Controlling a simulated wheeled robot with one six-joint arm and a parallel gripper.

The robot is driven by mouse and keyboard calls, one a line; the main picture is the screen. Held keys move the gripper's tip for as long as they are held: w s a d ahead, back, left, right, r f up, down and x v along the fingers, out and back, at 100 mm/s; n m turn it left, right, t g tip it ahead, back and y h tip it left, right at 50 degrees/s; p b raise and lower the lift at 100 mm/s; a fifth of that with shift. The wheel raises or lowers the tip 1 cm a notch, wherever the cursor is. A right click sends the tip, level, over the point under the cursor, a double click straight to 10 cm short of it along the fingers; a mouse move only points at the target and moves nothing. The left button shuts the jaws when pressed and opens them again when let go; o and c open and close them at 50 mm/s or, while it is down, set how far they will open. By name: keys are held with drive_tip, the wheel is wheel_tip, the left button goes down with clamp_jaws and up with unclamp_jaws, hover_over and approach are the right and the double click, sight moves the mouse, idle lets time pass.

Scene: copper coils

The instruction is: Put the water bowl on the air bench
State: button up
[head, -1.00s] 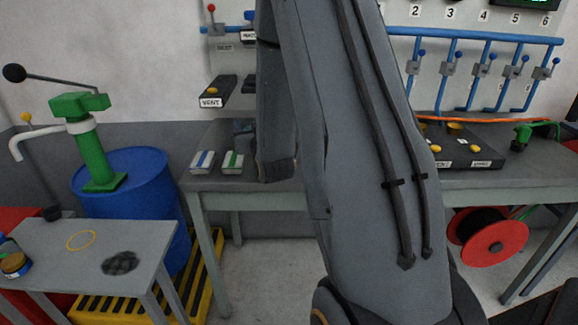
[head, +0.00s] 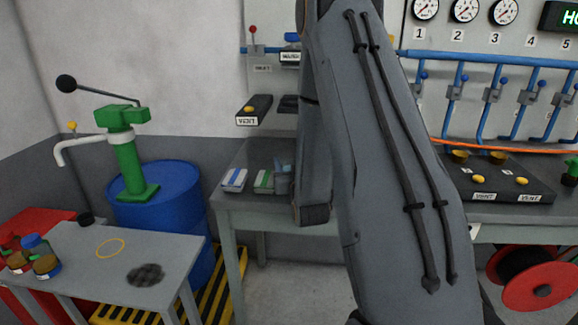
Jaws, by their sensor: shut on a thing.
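The grey bench (head: 232,203) with the gauge panel behind it, which I take to be the air bench, runs from the middle to the right edge in the head view. My arm crosses in front of it and hides part of its top. My gripper does not show; the arm seems to hide it. I cannot make out a water bowl. A small grey-blue container (head: 283,183) stands on the bench left of my arm, partly hidden by it. Two small brass cups (head: 460,156) (head: 497,157) sit at the back of a black vent block (head: 512,184) on the right.
A blue drum (head: 168,192) with a green hand pump (head: 131,160) stands left of the bench on a yellow pallet (head: 222,290). A low grey table (head: 72,253) at front left holds bottles (head: 36,246) and a dark mesh pad (head: 145,275). A red reel (head: 540,285) is under the bench.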

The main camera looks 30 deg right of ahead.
drive_tip(key=shift+f, duration=0.5)
drive_tip(key=shift+f, duration=0.15)
drive_tip(key=o, duration=1.2)
drive_tip(key=shift+c, duration=0.2)
drive_tip(key=shift+s+a, duration=0.1)
drive_tip(key=shift+s, duration=0.15)
drive_tip(key=v, duration=1.1)
drive_tip(key=shift+s+a, duration=0.1)
drive_tip(key=shift+s, duration=0.15)
